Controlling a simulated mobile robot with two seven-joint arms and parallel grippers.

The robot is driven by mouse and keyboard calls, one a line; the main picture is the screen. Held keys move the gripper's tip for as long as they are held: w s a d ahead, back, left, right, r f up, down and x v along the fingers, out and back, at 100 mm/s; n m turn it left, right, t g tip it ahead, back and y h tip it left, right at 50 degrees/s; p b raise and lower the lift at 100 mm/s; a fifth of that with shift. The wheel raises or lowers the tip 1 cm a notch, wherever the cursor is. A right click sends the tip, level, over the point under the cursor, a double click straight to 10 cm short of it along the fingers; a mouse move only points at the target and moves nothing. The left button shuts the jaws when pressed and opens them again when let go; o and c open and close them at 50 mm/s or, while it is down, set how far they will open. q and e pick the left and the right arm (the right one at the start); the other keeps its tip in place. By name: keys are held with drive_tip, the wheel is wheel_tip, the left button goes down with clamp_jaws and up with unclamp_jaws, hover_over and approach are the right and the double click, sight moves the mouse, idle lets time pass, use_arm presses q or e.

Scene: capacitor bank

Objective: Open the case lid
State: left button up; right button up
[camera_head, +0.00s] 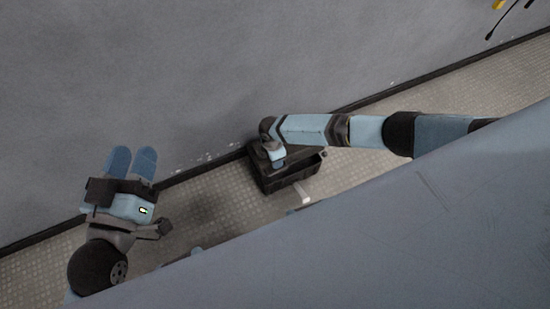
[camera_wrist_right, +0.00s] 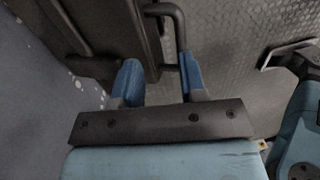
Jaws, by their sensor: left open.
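The black case (camera_head: 290,180) stands on the floor against the wall. My right arm reaches over it from the right and its hand hides part of the top, so I cannot tell how the lid sits. In the right wrist view, the dark case (camera_wrist_right: 115,25) and a bent dark handle bar (camera_wrist_right: 166,9) lie beyond my right gripper (camera_wrist_right: 158,75). Its blue fingers are apart. The bar runs close to the right finger; I cannot tell whether they touch. My left gripper (camera_head: 132,158) is open and empty, left of the case, with its fingers towards the wall.
The grey wall (camera_head: 180,70) runs behind the case, with a dark skirting strip (camera_head: 200,170) at its foot. Patterned floor (camera_head: 215,200) is clear between my left gripper and the case. A yellow item (camera_head: 498,4) shows at the top right.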

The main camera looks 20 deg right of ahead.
use_arm(q)
drive_tip(key=shift+r, duration=0.1)
use_arm(e)
drive_tip(key=shift+s, duration=0.1)
drive_tip(key=shift+r, duration=0.35)
use_arm(q)
drive_tip(key=r+p, duration=0.1)
drive_tip(key=p, duration=0.2)
drive_tip(key=a+r+y+p, duration=0.1)
drive_tip(key=p, duration=0.1)
drive_tip(key=shift+a+n+y+p, duration=0.25)
drive_tip(key=shift+n+y+p, duration=0.05)
drive_tip(key=shift+p, duration=0.1)
use_arm(e)
wheel_tip(320, 180, up, 13)
drive_tip(key=w, duration=0.2)
drive_tip(key=shift+w, duration=0.2)
use_arm(q)
drive_tip(key=shift+t, duration=0.3)
use_arm(e)
drive_tip(key=shift+f, duration=0.1)
